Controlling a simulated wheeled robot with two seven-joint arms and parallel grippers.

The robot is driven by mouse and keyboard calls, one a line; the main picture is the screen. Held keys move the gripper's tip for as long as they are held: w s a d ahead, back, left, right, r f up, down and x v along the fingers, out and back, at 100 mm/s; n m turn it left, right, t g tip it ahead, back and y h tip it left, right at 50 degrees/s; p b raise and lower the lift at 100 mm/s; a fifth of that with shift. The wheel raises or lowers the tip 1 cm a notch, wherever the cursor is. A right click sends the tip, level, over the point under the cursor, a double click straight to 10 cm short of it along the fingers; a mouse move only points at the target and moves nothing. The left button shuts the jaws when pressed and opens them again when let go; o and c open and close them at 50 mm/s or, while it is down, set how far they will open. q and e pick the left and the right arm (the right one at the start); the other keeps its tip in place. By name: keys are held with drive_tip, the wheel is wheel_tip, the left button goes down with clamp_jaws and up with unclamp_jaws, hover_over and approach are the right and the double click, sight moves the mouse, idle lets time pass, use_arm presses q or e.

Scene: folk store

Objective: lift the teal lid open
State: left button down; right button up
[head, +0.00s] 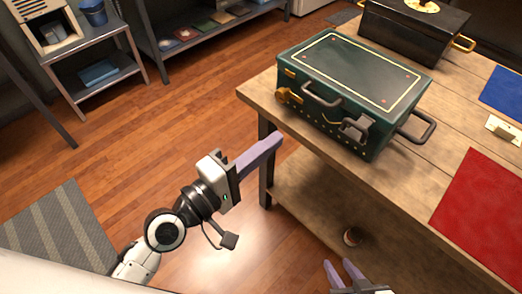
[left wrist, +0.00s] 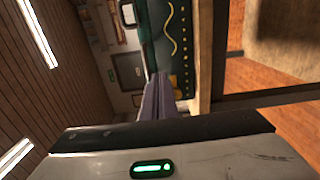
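A teal chest (head: 335,122) stands on the wooden table, its teal lid (head: 355,68) down and edged with a gold line. A dark handle (head: 322,98) and a grey latch (head: 356,128) are on its near side. My left gripper (head: 278,142) is in front of the table edge, below and left of the chest, apart from it. In the left wrist view its purple fingers (left wrist: 158,95) look closed together and empty, with the teal chest side (left wrist: 180,45) beyond. My right gripper (head: 342,268) is at the bottom edge, partly cut off, fingers apart and empty.
A black chest (head: 415,32) with gold handles stands behind the teal one. A red mat (head: 485,215), a blue mat (head: 503,90) and a small plate with a switch (head: 503,128) lie on the table (head: 390,170).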

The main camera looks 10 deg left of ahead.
use_arm(q)
drive_tip(key=x, duration=0.8)
use_arm(e)
drive_tip(key=shift+d+f, duration=0.1)
drive_tip(key=shift+d, duration=0.15)
drive_tip(key=shift+a, duration=0.1)
idle(0.7)
use_arm(q)
drive_tip(key=shift+w, duration=0.1)
idle(1.0)
drive_tip(key=shift+x, duration=0.95)
drive_tip(key=shift+s+a, duration=0.2)
drive_tip(key=shift+s, duration=0.15)
use_arm(e)
drive_tip(key=shift+r, duration=0.25)
use_arm(q)
drive_tip(key=shift+r+p, duration=0.1)
drive_tip(key=shift+p, duration=0.25)
use_arm(e)
drive_tip(key=shift+r, duration=0.1)
